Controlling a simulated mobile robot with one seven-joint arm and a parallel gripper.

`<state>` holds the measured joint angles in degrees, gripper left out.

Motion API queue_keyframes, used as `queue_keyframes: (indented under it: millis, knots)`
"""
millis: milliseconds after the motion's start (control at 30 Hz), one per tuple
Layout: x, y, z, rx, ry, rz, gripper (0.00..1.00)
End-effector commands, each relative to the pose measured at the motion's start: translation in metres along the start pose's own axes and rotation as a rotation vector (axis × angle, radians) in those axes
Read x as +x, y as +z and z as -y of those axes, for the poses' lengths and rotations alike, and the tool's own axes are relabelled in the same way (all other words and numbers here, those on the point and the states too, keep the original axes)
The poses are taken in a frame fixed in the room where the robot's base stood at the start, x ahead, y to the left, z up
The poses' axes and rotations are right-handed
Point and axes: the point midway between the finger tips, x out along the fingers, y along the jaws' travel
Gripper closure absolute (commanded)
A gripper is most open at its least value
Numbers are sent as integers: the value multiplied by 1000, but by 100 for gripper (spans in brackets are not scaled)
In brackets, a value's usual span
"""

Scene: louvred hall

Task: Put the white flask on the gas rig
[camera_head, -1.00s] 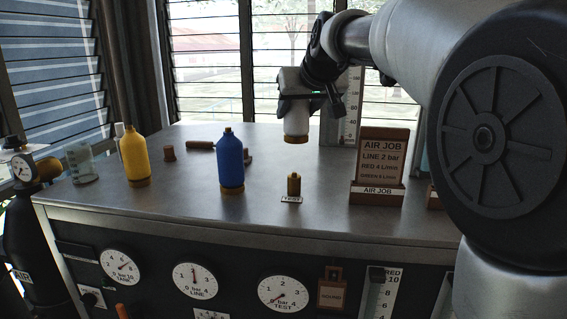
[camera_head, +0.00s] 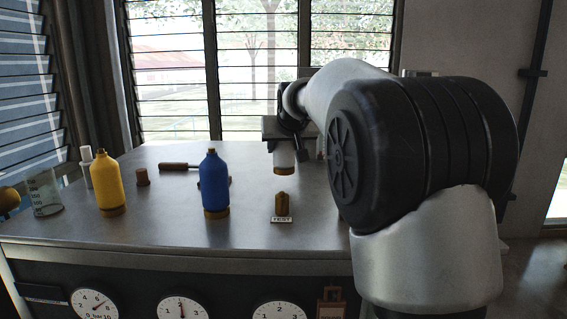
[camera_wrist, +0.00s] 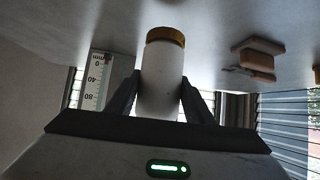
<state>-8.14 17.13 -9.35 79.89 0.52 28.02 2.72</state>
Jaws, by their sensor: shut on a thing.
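My gripper (camera_wrist: 160,95) is shut on the white flask (camera_wrist: 161,85), a white cylinder with a gold-brown end, in the wrist view. In the head view the flask (camera_head: 284,158) hangs below my gripper (camera_head: 284,138), gold end down, above the grey bench top. I cannot tell the exact gap beneath it. In front of it stands a small brass fitting (camera_head: 283,204) with a TEST label (camera_head: 281,219). The gas rig's panel with round gauges (camera_head: 181,307) shows along the bench front, partly cut off.
A blue bottle (camera_head: 212,182) and a yellow bottle (camera_head: 107,184) stand on the bench top (camera_head: 160,225) to the left. A glass beaker (camera_head: 44,192), a brown stopper (camera_head: 142,177) and a wooden-handled tool (camera_head: 178,166) are also there. My arm hides the bench's right side.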

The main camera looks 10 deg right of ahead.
Motion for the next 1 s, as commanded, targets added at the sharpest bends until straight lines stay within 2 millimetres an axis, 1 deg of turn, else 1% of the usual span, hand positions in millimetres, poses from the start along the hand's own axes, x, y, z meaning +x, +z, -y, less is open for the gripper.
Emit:
queue_keyframes:
  millis: [100, 233, 667, 700, 767, 800, 1000]
  knots:
    - [9, 14, 0, 0, 0, 2, 100]
    - [18, 27, 0, 0, 0, 0, 100]
    - [23, 34, 0, 0, 0, -1, 100]
    - [24, 35, 0, 0, 0, 1, 51]
    - [23, 34, 0, 0, 0, 2, 41]
    - [23, 34, 0, 0, 0, 2, 34]
    - [23, 34, 0, 0, 0, 2, 34]
